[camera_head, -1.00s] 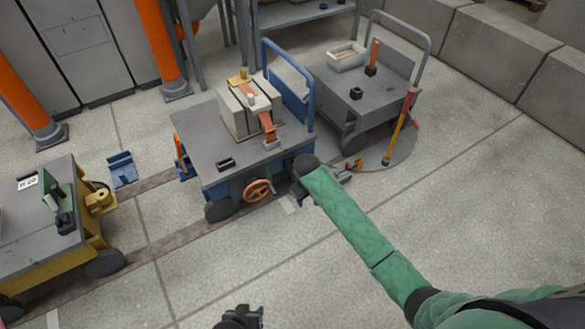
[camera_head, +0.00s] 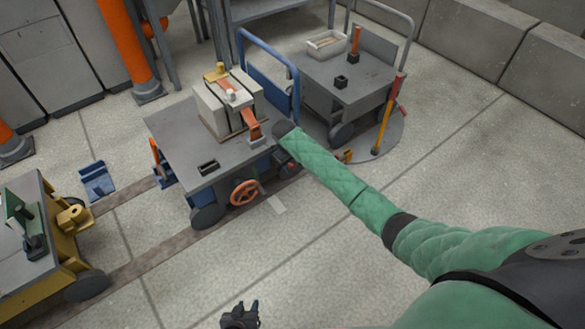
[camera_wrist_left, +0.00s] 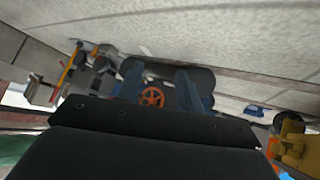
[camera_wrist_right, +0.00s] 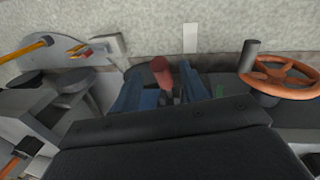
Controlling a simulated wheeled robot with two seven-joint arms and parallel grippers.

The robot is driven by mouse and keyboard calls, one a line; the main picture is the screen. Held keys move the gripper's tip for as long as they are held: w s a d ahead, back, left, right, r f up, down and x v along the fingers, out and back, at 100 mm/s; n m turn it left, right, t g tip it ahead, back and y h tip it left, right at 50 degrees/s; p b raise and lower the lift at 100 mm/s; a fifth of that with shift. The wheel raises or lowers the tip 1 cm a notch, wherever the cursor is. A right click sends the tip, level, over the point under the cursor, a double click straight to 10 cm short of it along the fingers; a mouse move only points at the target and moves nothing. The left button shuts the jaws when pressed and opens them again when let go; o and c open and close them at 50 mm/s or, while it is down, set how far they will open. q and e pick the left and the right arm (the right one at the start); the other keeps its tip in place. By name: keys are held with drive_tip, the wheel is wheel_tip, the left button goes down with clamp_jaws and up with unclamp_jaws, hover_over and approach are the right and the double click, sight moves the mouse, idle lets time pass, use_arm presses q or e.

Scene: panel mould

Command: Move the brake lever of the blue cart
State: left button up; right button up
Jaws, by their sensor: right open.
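The blue cart (camera_head: 172,132) has a grey top, a blue push handle (camera_head: 268,75) and an orange handwheel (camera_head: 244,192) on its near side. In the right wrist view, a red-gripped lever (camera_wrist_right: 162,74), which looks like the brake lever, stands between the two blue fingers of my right gripper (camera_wrist_right: 161,66). The gripper is open around it; contact cannot be told.
Blocks with an orange clamp lie on the blue cart. A grey cart (camera_head: 348,90) stands behind right, with a yellow-red post (camera_head: 388,115) beside it. A yellow cart (camera_head: 55,240) is at left. The floor in front is clear.

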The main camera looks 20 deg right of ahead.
sight(293, 165)
use_arm(q)
drive_tip(key=w+r+t, duration=0.2)
drive_tip(key=w+r, duration=0.2)
drive_tip(key=r, duration=0.1)
drive_tip(key=shift+w+d+r+h, duration=0.3)
use_arm(e)
drive_tip(key=f, duration=0.3)
drive_tip(key=shift+w+d+f, duration=0.1)
drive_tip(key=shift+d+f, duration=0.1)
drive_tip(key=shift+d, duration=0.1)
clamp_jaws()
